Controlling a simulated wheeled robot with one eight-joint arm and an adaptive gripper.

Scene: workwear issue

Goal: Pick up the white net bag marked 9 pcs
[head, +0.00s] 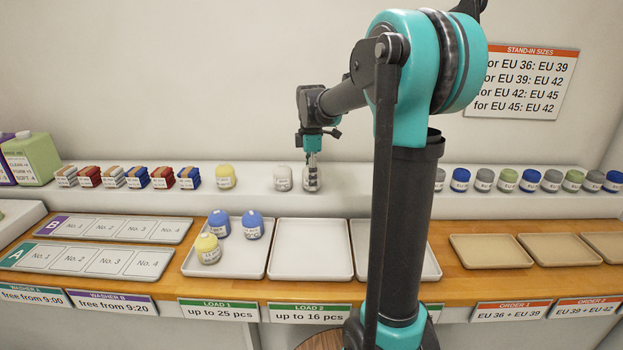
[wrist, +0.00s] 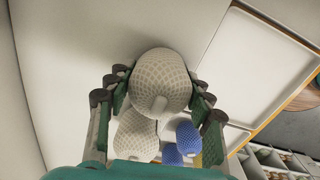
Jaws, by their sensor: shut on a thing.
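My gripper (head: 312,162) is shut on a white net bag (head: 312,181) on the white back shelf. Its fingers hide part of the bag, and I cannot read its mark. The bag's base looks level with that of its neighbour, so it seems to be at shelf height. In the wrist view the held bag (wrist: 160,80) sits between the two finger pads of my gripper (wrist: 160,92). A second white net bag (head: 283,178) stands just left of it, apart from the fingers; it also shows in the wrist view (wrist: 134,136). Its mark is too small to read.
A yellow bag (head: 226,177) and several folded bundles stand left on the shelf (head: 255,202). Grey, blue and green bags stand at the right. The load 1 tray (head: 195,268) holds two blue bags (head: 253,224) and a yellow one (head: 208,248). The load 2 tray (head: 310,250) is empty.

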